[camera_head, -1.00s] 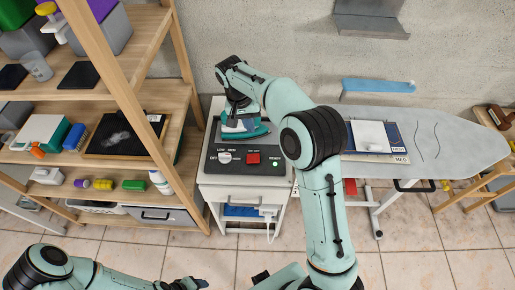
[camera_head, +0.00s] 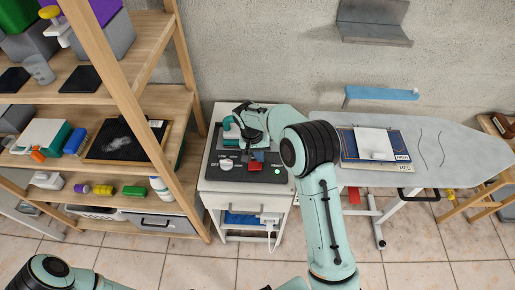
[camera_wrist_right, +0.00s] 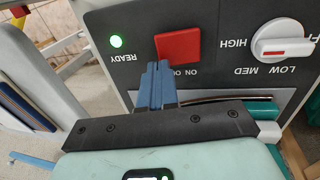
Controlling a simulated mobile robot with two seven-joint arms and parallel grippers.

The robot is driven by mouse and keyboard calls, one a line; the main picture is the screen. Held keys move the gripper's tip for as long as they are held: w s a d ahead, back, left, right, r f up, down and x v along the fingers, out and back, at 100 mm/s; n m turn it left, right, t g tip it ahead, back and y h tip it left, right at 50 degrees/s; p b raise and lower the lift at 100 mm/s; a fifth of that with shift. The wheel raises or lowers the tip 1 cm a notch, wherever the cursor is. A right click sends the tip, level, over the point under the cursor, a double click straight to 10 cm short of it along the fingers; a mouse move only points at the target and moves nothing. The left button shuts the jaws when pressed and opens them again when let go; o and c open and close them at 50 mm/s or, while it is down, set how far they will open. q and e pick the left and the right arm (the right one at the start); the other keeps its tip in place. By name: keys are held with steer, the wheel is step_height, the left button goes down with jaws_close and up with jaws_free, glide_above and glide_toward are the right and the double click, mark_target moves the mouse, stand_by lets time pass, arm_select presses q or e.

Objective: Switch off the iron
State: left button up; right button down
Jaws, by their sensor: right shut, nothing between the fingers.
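The iron's control panel (camera_head: 211,171) is the dark front of a unit on a white cabinet. It bears a red ON/OFF switch (camera_wrist_right: 179,46), a white dial (camera_wrist_right: 284,42) with a red mark and a lit green READY light (camera_wrist_right: 116,41). The switch also shows in the head view (camera_head: 254,166). The teal iron (camera_head: 231,131) stands behind the panel, partly hidden by my right arm. My right gripper (camera_wrist_right: 158,68) is shut and empty, its blue fingertips at the switch's edge; I cannot tell whether they touch. My left gripper is out of view.
A wooden shelf unit (camera_head: 152,100) with boxes and brushes stands close on the left. An ironing board (camera_head: 455,150) with a white item and a blue book or folder is on the right. A blue wall shelf (camera_head: 382,92) hangs behind.

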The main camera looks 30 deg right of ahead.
steer(key=shift+f, duration=0.3)
